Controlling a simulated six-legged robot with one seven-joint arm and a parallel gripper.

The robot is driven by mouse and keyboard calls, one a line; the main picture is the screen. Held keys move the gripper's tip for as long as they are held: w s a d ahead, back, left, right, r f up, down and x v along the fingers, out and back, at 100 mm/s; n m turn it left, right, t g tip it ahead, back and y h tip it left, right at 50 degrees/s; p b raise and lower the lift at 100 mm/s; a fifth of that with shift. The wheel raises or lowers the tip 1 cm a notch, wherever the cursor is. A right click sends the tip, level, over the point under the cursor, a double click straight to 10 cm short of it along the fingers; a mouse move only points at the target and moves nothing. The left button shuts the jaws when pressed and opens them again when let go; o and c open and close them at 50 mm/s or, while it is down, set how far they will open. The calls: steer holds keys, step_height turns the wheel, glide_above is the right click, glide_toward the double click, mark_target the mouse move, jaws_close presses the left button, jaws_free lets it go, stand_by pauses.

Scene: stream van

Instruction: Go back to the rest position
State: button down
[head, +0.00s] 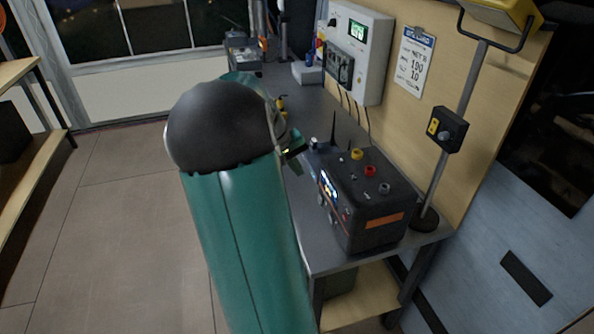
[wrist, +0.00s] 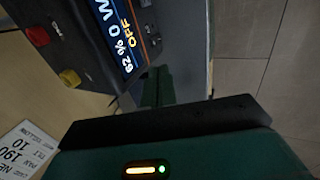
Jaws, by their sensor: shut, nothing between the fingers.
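My gripper (wrist: 157,88) is shut with nothing between its fingers. It is close to the front of a dark power station (head: 362,205), whose lit display reads 62 %, 0 W and OFF in the wrist view. The power station (wrist: 65,50) stands on the near end of the grey bench (head: 310,112). In the head view my green arm with its dark round joint covers part of the bench and most of my gripper. I cannot tell whether the gripper touches the power station.
A lamp pole (head: 452,135) with a yellow head stands behind the power station by the wall. A white wall box (head: 357,50) and a clipboard (head: 414,57) hang above the bench. A wooden shelf (head: 28,125) is at far left. The floor (head: 125,215) between is clear.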

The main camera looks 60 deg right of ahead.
stand_by(0.4)
steer(key=w+a+r+n+t+y, duration=0.1)
steer(key=w+a+r+n+t, duration=0.2)
steer(key=a, duration=0.9)
steer(key=w+a+r+n+t, duration=0.15)
steer(key=w+a+r, duration=0.4)
steer(key=a, duration=0.65)
steer(key=s+a+r+n+t+y, duration=0.1)
steer(key=s+a+n+t, duration=0.1)
steer(key=a, duration=1)
steer(key=s+a+r+n+t+y, duration=0.1)
steer(key=s+a, duration=0.4)
steer(key=a, duration=0.6)
steer(key=shift+s+a+n+t+y, duration=0.15)
steer(key=shift+a+n+t+y, duration=0.2)
steer(key=shift+n+t, duration=0.45)
